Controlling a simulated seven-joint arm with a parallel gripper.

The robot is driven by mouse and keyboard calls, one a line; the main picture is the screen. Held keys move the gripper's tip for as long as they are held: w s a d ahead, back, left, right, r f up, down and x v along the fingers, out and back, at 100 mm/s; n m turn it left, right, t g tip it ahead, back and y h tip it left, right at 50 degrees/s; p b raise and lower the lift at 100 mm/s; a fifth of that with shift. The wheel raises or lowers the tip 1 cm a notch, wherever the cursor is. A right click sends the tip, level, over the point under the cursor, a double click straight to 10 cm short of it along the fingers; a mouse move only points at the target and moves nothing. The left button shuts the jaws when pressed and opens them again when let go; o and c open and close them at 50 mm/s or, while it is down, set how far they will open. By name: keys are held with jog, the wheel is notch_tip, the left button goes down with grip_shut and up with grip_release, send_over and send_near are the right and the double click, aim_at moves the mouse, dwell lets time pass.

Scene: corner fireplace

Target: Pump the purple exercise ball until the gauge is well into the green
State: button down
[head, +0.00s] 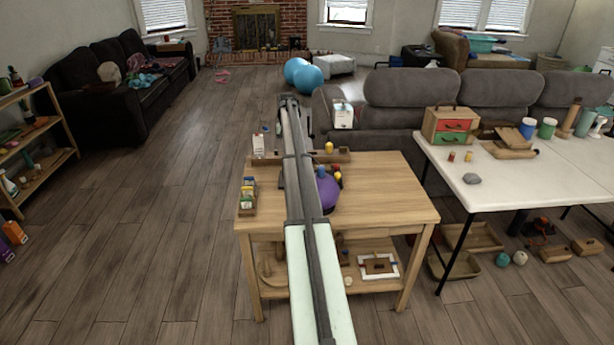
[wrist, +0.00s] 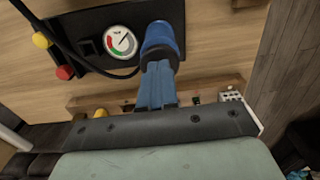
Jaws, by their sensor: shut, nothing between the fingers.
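The purple ball (head: 327,190) rests on the wooden table, partly hidden behind my arm in the head view. In the wrist view a round gauge (wrist: 120,41) with a white face, red and green sections and a dark needle sits on a black base (wrist: 92,18). The needle's exact reading is too small to tell. A blue cylindrical pump part (wrist: 162,40) stands beside the gauge. My arm hides the gripper in the head view.
A yellow knob (wrist: 40,40) and a red knob (wrist: 65,72) lie left of the gauge, near a black hose. A wooden table (head: 390,200) has a small box of packets (head: 247,197) at its left edge. A white table (head: 490,180) stands to the right.

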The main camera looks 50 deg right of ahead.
jog(key=shift+r, duration=3.1)
